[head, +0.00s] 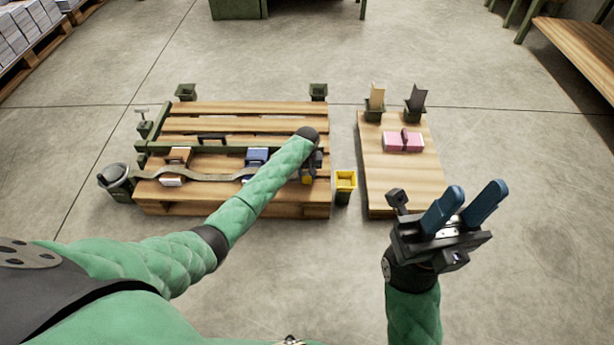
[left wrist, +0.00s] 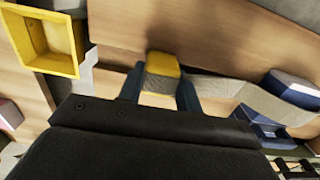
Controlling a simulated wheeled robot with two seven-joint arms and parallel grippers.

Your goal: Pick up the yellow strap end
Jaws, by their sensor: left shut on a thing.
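The yellow strap end (left wrist: 165,66) sits between the blue fingers of my left gripper (left wrist: 160,92) in the left wrist view. In the head view my left gripper (head: 313,168) is at the right part of the slatted bench, and a bit of the yellow end (head: 307,181) shows below it. The gripper is shut on the yellow end. The grey-brown strap (head: 215,177) runs left from there across the bench, past a blue block (head: 256,157) and a brown block (head: 178,157). My right gripper (head: 476,190) is open and empty, over the floor at the right.
A yellow-rimmed bin (head: 346,180) stands just right of the bench (head: 240,108); it also shows in the left wrist view (left wrist: 76,50). A smaller wooden table (head: 400,175) holds a pink bundle (head: 403,141). A dark bucket (head: 117,182) stands at the bench's left end.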

